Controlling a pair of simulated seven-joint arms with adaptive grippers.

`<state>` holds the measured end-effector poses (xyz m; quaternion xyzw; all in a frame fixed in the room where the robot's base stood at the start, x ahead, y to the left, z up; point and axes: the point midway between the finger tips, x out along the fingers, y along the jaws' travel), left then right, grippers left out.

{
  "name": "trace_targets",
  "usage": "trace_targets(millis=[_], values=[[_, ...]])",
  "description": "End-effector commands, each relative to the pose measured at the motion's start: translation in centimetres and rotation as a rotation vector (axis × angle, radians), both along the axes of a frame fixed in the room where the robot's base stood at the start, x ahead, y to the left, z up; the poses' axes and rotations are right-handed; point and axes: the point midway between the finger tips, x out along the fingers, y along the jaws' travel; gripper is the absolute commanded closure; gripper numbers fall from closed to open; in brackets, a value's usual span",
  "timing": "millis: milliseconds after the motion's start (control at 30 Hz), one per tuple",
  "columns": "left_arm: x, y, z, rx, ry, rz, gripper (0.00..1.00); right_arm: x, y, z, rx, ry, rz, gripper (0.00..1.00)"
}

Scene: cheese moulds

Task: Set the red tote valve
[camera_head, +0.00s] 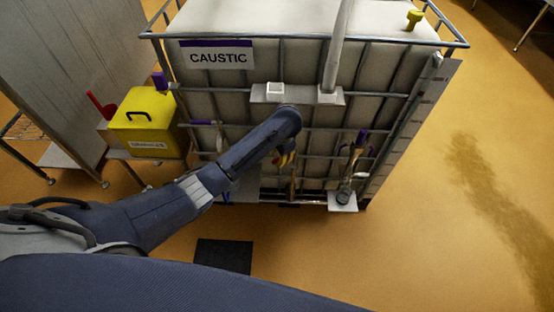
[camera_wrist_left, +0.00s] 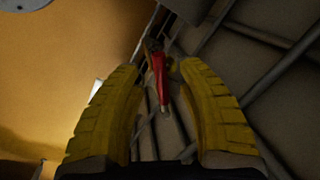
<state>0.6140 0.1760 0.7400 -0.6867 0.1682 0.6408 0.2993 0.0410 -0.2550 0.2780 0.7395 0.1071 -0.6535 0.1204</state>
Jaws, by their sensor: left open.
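The caged white tote (camera_head: 300,60) labelled CAUSTIC stands in the middle of the head view. My left arm reaches across its front. Only a little of my left gripper's yellow fingers (camera_head: 285,158) shows below the wrist there. In the left wrist view my left gripper (camera_wrist_left: 160,70) is open, one yellow finger on each side. A red valve handle (camera_wrist_left: 162,88) shows between the fingers, long and narrow. I cannot tell whether either finger touches it. In the head view my arm hides most of this area. My right gripper is not in view.
A purple-handled valve fitting (camera_head: 347,170) sits at the tote's lower right. A yellow box (camera_head: 148,122) stands on a small stand at left, with a red item (camera_head: 101,106) beside it. A dark mat (camera_head: 223,255) lies on the floor. Floor at right is open, with a stain.

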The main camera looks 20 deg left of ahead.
Motion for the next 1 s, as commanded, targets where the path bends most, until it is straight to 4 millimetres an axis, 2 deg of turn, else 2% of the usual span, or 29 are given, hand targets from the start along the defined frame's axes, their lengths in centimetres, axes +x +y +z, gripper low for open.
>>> trace_targets(millis=[100, 300, 767, 1000], values=[[0.1, 0.2, -1.2, 0.001, 0.003, 0.002, 0.62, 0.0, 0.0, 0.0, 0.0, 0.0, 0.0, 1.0], [0.3, 0.4, -2.5, 0.0, 0.001, 0.001, 0.62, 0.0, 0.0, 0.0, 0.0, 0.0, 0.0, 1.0], [0.4, 0.4, -2.8, 0.0, 0.0, 0.001, 0.61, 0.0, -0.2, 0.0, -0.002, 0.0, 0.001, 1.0], [0.4, 0.4, -2.8, 0.0, 0.0, 0.001, 0.89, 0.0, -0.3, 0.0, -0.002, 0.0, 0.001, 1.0]])
